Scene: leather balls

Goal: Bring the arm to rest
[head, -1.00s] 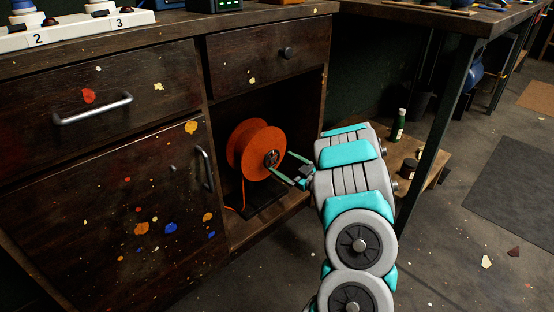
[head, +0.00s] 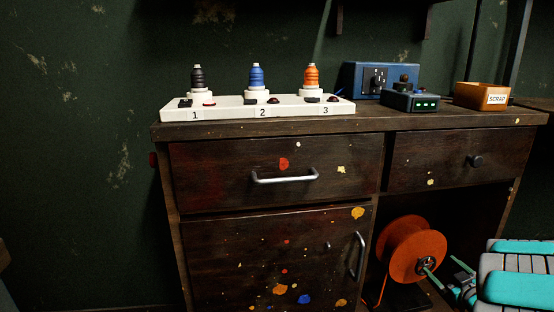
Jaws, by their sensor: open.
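My gripper (head: 442,276) is at the lower right of the head view, with its green fingers spread apart. Its fingertips are at the orange spool (head: 408,250), which stands on a dark base in the open compartment of the cabinet. One finger overlaps the spool's hub in the picture; I cannot tell whether it touches. Nothing shows between the fingers. My arm enters from the right edge, and most of it is outside the view.
The dark wooden cabinet (head: 270,225) has shut drawers and a shut door. On its top stand a white numbered board (head: 232,112) with black, blue and orange thread cones, a blue box (head: 350,78), a small dark device (head: 410,101) and an orange SCRAP bin (head: 482,96).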

